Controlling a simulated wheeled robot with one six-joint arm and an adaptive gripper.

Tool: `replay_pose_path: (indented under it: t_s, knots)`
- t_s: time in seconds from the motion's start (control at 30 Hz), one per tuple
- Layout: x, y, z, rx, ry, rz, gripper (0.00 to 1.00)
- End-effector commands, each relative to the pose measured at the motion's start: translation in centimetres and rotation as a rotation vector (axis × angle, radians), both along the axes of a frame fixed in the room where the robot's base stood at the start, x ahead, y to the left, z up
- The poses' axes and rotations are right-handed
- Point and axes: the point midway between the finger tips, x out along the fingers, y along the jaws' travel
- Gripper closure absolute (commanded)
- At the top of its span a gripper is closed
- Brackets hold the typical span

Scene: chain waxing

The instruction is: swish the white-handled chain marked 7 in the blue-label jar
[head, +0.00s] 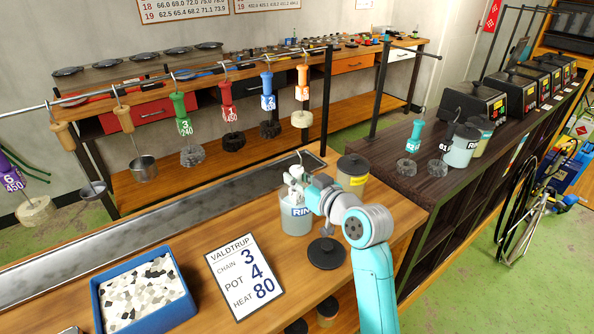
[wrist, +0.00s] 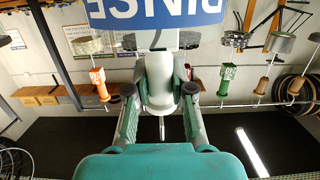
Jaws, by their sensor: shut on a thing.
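The blue-label jar (head: 296,218), its label starting "RIN", stands without a lid on the wooden bench. My gripper (head: 296,178) is right above its mouth, shut on the white handle (head: 292,172) of a chain, with a hook on top. The chain itself is hidden, seemingly inside the jar; its mark cannot be read. In the wrist view, my gripper (wrist: 160,92) closes on the white handle (wrist: 160,75), and the jar's blue label (wrist: 155,12) reads "RINSE" upside down, close behind it.
A black lid (head: 326,253) lies in front of the jar. A yellow-label jar (head: 352,180) stands behind, to the right. A sign (head: 244,275) and a blue tray of chips (head: 150,322) lie left. Coloured-handle chains hang from the rail (head: 150,88). More jars (head: 462,152) stand right.

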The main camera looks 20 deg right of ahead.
Motion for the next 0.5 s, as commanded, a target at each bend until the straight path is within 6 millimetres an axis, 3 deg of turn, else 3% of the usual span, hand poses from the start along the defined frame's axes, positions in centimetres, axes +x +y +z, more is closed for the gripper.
replay_pose_path:
  t_s: [0.3,0.5]
  knots:
    - [0.0,0.0,3.5,-0.001,-0.008,0.0,1.0]
    - [0.0,0.0,2.0,0.001,-0.001,0.0,1.0]
